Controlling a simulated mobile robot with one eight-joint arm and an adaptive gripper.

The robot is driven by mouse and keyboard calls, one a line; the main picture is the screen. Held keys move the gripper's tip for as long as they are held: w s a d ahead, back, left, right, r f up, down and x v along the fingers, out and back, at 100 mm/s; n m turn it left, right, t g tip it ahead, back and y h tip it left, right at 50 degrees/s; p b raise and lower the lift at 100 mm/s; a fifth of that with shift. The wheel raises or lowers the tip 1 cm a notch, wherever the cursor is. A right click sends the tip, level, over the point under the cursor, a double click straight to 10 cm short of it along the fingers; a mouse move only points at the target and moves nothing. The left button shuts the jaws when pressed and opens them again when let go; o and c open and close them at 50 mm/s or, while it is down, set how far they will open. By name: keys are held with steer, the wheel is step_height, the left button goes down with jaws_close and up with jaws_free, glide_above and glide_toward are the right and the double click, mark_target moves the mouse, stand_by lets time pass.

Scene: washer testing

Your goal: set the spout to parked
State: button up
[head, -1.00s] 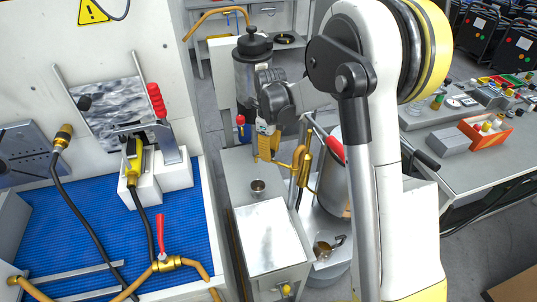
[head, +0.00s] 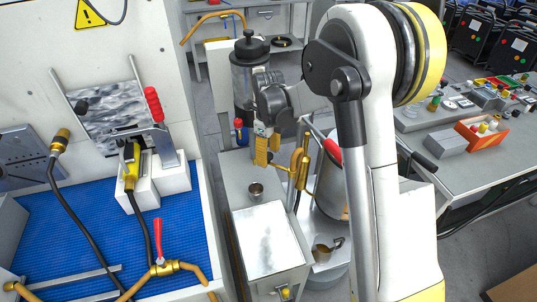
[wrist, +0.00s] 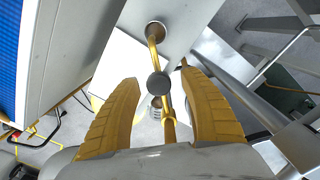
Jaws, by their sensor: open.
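The spout (wrist: 154,50) is a thin brass tube with a round dark knob (wrist: 158,85) on it. In the wrist view its far end lies over a small metal cup (wrist: 155,28), which also shows on the grey bench in the head view (head: 256,190). My gripper (wrist: 159,78) is open, with yellow fingers on either side of the knob and visible gaps between. In the head view my gripper (head: 266,150) points down beside the brass fitting (head: 300,168). The fingers hide part of the spout there.
A metal-topped box (head: 268,240) stands in front of the cup. A dark canister (head: 248,72) is behind my gripper. A blue-matted bench (head: 90,240) is at left. A side table (head: 470,165) with an orange bin (head: 485,132) is at right.

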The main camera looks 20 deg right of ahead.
step_height(320, 180, up, 12)
stand_by(0.5)
steer(key=s+r+n+t, duration=0.3)
steer(key=s+r+n, duration=0.4)
steer(key=s+n, duration=0.6)
steer(key=s+f+n+t, duration=0.2)
steer(key=s+n+t, duration=0.2)
steer(key=s+n, duration=0.8)
steer(key=shift+f+n, duration=0.35)
steer(key=shift+n, duration=0.75)
steer(key=shift+s+a, duration=0.1)
